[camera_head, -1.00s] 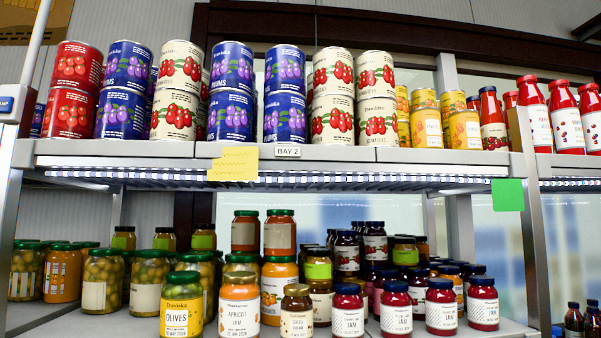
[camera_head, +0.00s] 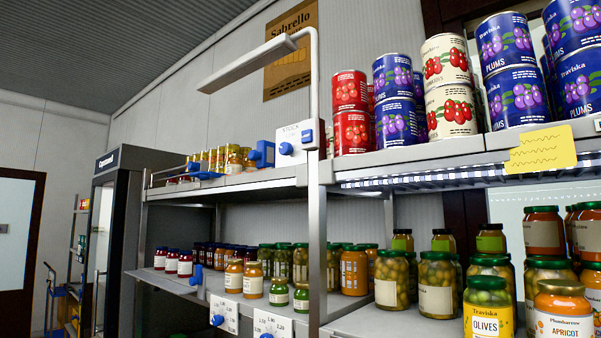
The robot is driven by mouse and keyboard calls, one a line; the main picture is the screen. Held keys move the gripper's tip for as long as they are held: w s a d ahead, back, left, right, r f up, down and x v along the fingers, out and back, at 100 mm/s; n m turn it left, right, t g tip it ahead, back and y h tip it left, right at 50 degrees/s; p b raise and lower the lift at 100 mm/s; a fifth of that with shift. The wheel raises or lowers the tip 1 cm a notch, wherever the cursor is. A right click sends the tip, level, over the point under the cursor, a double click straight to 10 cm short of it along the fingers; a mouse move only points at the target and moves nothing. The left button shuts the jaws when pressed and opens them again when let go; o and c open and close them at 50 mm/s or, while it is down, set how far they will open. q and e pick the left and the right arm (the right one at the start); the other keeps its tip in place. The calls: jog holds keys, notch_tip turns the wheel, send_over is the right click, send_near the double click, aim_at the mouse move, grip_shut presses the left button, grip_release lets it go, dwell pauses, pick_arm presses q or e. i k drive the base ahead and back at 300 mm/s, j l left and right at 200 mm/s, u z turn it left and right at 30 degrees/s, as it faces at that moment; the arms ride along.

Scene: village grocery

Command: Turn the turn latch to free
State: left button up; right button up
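A white panel (camera_head: 299,130) with printed lettering is at the front of the upper shelf, beside the metal upright. It bears a round blue knob (camera_head: 286,148) and a small blue part (camera_head: 307,136). A blue block (camera_head: 262,154) is just left of it. More blue knobs sit on white plates along the lower shelf edge, one at the left (camera_head: 217,320). I cannot tell for sure which of these is the turn latch, or which way it is turned. Neither of my grippers is in view.
A white bent arm (camera_head: 258,62) juts out above the upper shelf. Stacked cans (camera_head: 450,104) fill the upper shelf at the right. Jars (camera_head: 416,278) line the lower shelf. A dark cabinet (camera_head: 130,220) and an aisle lie at the left.

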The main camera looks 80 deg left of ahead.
aim_at(192, 167)
jog(key=u, duration=1.7)
